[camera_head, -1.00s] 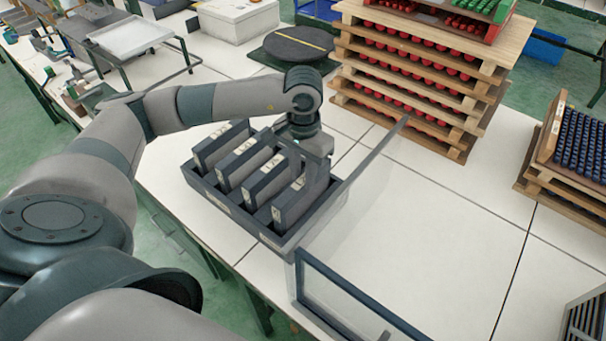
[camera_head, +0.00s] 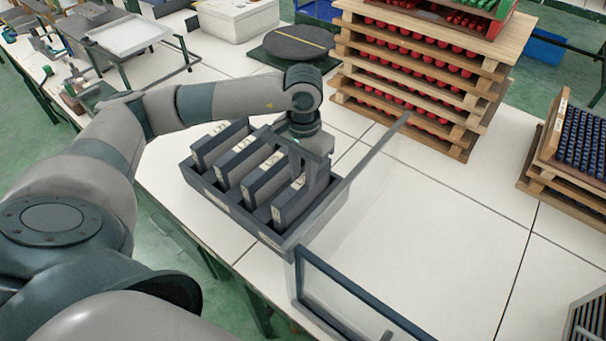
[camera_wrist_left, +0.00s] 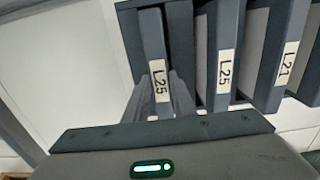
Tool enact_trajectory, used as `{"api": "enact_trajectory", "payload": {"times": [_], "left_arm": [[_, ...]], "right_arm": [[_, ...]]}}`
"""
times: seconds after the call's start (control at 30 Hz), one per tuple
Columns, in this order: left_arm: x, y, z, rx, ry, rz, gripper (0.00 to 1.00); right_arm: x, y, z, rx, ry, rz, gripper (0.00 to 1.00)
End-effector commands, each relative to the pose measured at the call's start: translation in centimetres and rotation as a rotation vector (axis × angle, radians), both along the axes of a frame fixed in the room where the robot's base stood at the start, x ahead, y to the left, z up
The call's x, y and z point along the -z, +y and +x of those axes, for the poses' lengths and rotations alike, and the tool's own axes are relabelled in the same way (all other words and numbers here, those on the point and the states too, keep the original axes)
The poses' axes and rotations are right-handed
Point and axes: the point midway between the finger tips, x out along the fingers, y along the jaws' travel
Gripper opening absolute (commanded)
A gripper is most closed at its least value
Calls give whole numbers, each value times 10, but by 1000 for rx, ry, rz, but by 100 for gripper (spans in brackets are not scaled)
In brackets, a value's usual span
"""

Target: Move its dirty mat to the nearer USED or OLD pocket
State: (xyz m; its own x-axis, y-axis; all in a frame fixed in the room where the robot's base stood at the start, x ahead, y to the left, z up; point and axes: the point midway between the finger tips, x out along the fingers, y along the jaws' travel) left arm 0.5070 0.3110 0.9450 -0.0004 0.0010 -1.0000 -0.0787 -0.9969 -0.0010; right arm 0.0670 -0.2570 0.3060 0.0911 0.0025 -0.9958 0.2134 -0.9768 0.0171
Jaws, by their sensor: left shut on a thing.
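A dark rack (camera_head: 222,200) on the table holds several upright grey slabs with white labels. In the left wrist view they read L25, L25 and L21. My left gripper (camera_head: 308,178) reaches down from above at the rack's right end. It is shut on the end slab (camera_head: 285,208), whose L25 label shows in the left wrist view (camera_wrist_left: 158,60) just beyond the fingertips (camera_wrist_left: 163,90). This slab stands upright in the rack. I cannot make out a mat, or a pocket marked USED or OLD. My right gripper is not in view.
A clear panel (camera_head: 365,165) leans close to the rack's right side, and a dark-edged frame (camera_head: 345,290) stands in front. Stacked wooden trays with red pieces (camera_head: 420,85) stand behind. A tray of dark blue pieces (camera_head: 580,150) is at right. The table's middle right is bare.

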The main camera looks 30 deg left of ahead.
Motion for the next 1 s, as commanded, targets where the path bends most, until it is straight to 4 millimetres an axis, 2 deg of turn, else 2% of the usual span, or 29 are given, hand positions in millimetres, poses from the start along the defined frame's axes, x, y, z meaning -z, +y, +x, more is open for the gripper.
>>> {"api": "enact_trajectory", "payload": {"times": [0.33, 0.37, 0.4, 0.43, 0.77, 1.0], "left_arm": [[0, 0, 0, 0, -1, 0, 7], [0, 0, 0, 0, -1, 0, 30], [0, 0, 0, 0, -1, 0, 40], [0, 0, 0, 0, -1, 0, 45], [0, 0, 0, 0, 0, 0, 45], [-13, 0, 1, -1, -3, -1, 45]], "right_arm": [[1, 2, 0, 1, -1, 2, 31], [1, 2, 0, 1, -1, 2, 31], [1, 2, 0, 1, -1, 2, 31], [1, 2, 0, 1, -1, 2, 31], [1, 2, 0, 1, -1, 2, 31], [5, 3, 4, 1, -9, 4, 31]]}}
